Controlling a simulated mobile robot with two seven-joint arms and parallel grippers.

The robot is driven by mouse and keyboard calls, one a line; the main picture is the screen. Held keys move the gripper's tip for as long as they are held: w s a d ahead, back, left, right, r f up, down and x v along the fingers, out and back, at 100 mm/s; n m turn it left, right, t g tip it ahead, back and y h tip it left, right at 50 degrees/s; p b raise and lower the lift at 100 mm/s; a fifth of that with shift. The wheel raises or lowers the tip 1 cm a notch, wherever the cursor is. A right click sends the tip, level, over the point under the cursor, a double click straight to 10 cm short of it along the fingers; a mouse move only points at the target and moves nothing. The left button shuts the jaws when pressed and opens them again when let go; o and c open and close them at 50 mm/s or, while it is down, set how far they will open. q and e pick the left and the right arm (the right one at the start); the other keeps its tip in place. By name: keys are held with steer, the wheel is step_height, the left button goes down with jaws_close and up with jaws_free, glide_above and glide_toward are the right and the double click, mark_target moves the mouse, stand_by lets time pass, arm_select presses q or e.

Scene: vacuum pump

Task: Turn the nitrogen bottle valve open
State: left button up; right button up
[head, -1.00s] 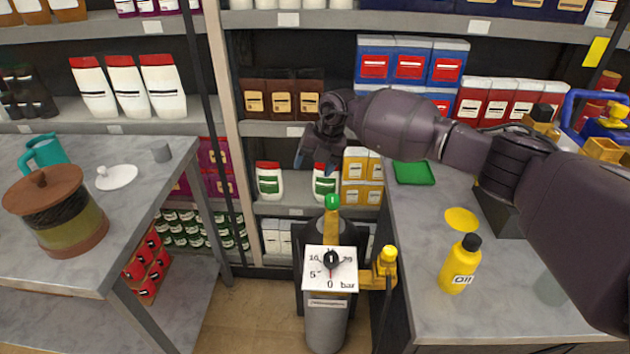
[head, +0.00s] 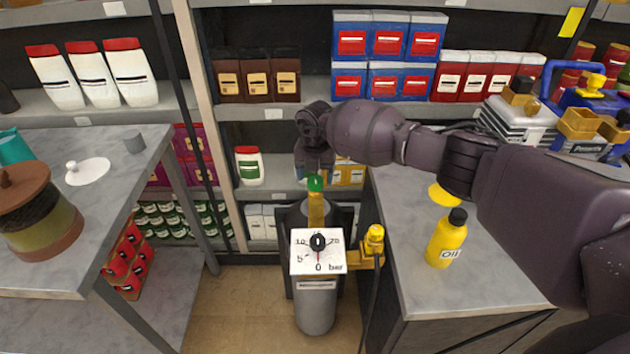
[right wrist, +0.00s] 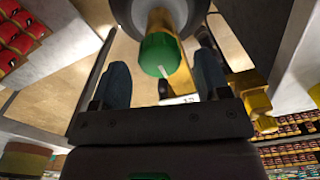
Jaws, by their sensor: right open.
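The nitrogen bottle (head: 315,312) is a grey cylinder standing upright between the two benches. Its valve has a green cap-like knob (head: 315,183) on a yellow neck. My right gripper (head: 314,170) is just above and behind the green knob. In the right wrist view the open fingers (right wrist: 162,62) stand either side of the green knob (right wrist: 158,53), with gaps between; contact does not show. My left gripper is not in view.
A yellow side fitting (head: 373,240) sticks out right of the bottle. The right bench (head: 400,272) carries a yellow oil bottle (head: 447,238) and a machine with a blue handle. The left bench (head: 110,215) holds a brown-lidded pot (head: 35,215). Stocked shelves stand close behind.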

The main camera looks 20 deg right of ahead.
step_height(320, 180, down, 2)
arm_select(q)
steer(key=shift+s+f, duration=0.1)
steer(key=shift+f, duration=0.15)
arm_select(e)
steer(key=shift+f, duration=0.1)
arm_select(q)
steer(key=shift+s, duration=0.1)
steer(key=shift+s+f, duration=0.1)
arm_select(e)
steer(key=shift+c, duration=0.3)
steer(key=shift+c, duration=1.1)
steer(key=c, duration=0.6)
steer(key=shift+c, duration=0.2)
